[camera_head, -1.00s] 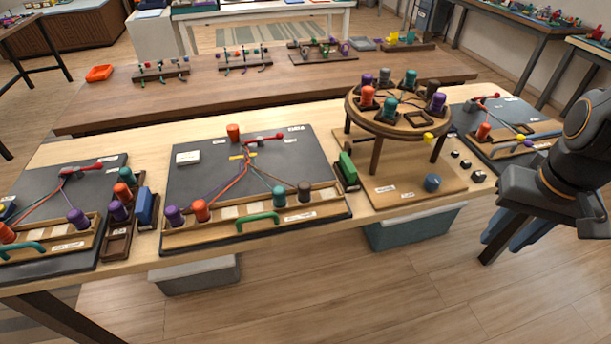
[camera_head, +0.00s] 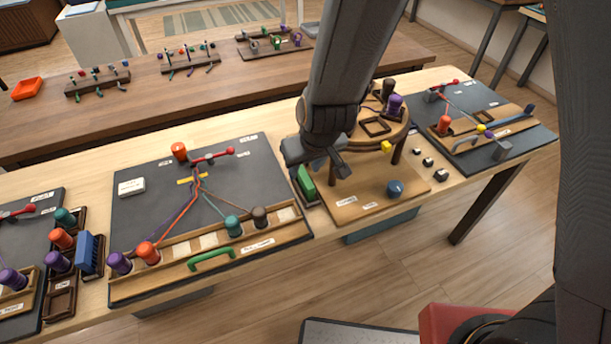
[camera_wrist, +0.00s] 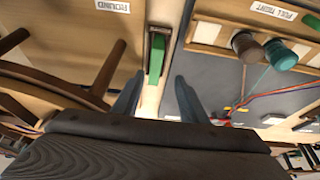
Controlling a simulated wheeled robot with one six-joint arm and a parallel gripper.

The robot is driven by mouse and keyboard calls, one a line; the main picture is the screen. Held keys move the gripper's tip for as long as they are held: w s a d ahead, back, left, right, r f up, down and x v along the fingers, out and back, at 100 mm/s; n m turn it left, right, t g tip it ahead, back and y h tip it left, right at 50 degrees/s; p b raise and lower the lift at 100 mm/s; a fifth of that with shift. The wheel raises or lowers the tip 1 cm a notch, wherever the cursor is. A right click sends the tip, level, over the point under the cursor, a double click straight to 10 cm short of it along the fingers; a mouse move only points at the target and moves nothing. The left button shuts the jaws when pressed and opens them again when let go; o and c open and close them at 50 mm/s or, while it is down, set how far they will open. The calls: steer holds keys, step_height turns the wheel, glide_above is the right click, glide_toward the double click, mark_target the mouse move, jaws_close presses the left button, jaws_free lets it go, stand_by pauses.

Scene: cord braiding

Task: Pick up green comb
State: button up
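The green comb (camera_head: 306,184) stands in a dark narrow holder on the table, between the dark braiding board and the round stand. In the wrist view the green comb (camera_wrist: 156,61) lies ahead of my gripper, roughly in line with the gap between the fingers. My gripper (camera_head: 320,167) is just above and beside the comb in the head view. In the wrist view my gripper (camera_wrist: 157,80) has its two fingers apart with nothing between them. I cannot tell the exact height left between fingertips and comb.
The round stand (camera_head: 397,135) with bobbins is close on the right, partly hidden by my arm. The braiding board (camera_head: 135,210) with cords, bobbins and a green handle (camera_head: 211,260) lies left. A blue comb (camera_head: 90,253) stands farther left. Small dark blocks (camera_head: 428,162) lie right.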

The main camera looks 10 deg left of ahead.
mark_target(306, 178)
steer(key=x, duration=0.2)
steer(key=shift+d+f+b, duration=0.2)
steer(key=shift+f+b, duration=0.15)
steer(key=x, duration=0.2)
steer(key=shift+w+d+f+p, duration=0.1)
steer(key=shift+d+f+p, duration=0.2)
steer(key=shift+f, duration=0.1)
steer(key=shift+x, duration=0.8)
steer(key=shift+c, duration=0.4)
jaws_close()
